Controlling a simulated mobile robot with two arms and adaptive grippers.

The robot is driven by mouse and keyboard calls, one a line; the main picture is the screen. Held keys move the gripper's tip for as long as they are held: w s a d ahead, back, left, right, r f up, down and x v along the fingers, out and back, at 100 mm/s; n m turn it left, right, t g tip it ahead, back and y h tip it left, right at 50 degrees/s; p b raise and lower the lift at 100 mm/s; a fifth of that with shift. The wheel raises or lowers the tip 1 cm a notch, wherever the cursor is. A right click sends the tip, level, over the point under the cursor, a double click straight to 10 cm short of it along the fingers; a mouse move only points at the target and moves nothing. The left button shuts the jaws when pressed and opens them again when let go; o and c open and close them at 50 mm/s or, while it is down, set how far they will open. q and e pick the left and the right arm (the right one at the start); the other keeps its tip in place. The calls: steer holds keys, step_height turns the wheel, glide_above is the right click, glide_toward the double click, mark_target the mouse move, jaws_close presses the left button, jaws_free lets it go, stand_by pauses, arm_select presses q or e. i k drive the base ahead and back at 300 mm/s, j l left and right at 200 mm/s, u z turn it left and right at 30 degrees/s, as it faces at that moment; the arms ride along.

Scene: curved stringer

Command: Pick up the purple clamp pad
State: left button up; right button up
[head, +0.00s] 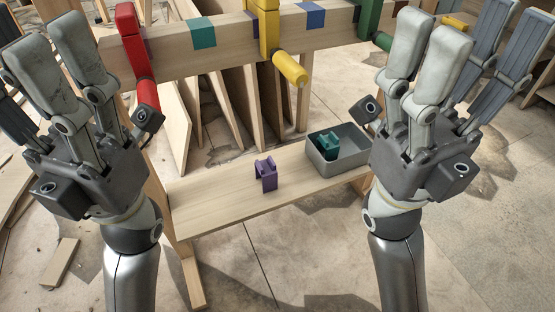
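The purple clamp pad (266,174) stands on a light wooden shelf (225,200), near its middle, left of a grey tray. My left gripper (52,50) is raised at the left, with its fingers spread and nothing between them. My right gripper (450,50) is raised at the right, also with its fingers spread and empty. Both grippers point up and away, apart from the pad. The pad is in plain view and nothing touches it from above.
A grey tray (350,157) holding a teal pad (328,146) stands at the shelf's right. Behind is a wooden beam (230,40) with red (133,45), yellow (290,68) and green (368,20) clamps. Boards (215,105) lean below it. The shelf's left part is clear.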

mark_target(266, 169)
steer(key=i+l, duration=0.1)
steer(key=l, duration=0.55)
steer(key=i+l+u, duration=0.15)
steer(key=l, duration=1.15)
steer(key=i+u, duration=0.05)
steer(key=i, duration=0.05)
